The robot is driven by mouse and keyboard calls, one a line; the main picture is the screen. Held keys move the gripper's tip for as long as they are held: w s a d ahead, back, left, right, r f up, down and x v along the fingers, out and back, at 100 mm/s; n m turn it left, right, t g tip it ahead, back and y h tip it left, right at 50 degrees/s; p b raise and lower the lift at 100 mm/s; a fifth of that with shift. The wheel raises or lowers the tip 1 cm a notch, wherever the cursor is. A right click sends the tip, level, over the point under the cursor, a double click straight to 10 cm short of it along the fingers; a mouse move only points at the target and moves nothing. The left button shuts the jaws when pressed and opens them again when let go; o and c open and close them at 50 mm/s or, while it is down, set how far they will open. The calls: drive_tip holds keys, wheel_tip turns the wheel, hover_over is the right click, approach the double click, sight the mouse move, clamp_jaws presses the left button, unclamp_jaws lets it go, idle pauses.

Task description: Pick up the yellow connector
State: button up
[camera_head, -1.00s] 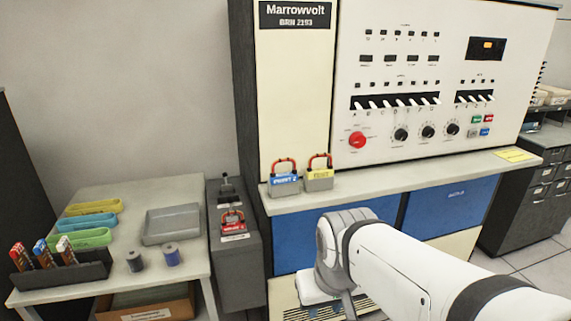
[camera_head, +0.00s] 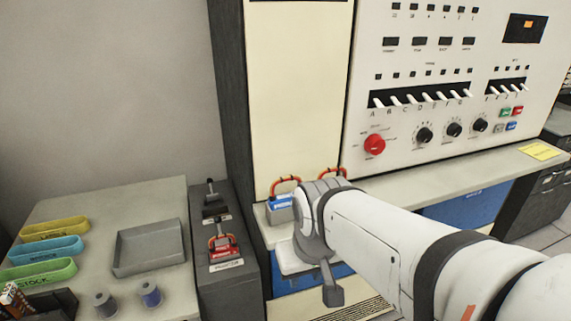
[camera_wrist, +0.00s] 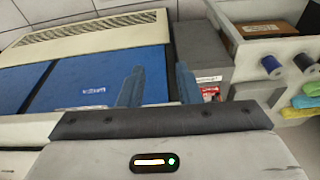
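The yellow connector's red-orange handle (camera_head: 332,173) shows above my wrist in the head view; its body is hidden behind my arm. It stands on the console ledge, right of the blue connector (camera_head: 282,207), which is partly covered by my wrist. In the wrist view my gripper (camera_wrist: 160,84) has its two fingers apart with nothing between them. It points down past the front of the console's blue panels. No yellow connector shows in the wrist view. In the head view, my wrist is in front of the ledge, close to the connectors.
A red connector (camera_head: 224,249) sits on the dark grey stand (camera_head: 238,290) at left. The side table holds a grey tray (camera_head: 149,248), coloured bins (camera_head: 45,248) and spools (camera_head: 150,294). The console's switch panel (camera_head: 450,60) rises behind the ledge.

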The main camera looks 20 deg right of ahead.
drive_tip(key=w+r+m+p, duration=0.3)
drive_tip(key=w+r+p, duration=0.1)
drive_tip(key=m+t+p, duration=0.4)
drive_tip(key=m+p, duration=0.4)
drive_tip(key=m, duration=0.7)
approach(334, 168)
drive_tip(key=x, duration=0.5)
drive_tip(key=shift+w+f+b, duration=0.1)
drive_tip(key=shift+f+b, duration=0.2)
drive_tip(key=shift+f, duration=0.1)
drive_tip(key=x, duration=0.5)
drive_tip(key=shift+r, duration=0.1)
clamp_jaws()
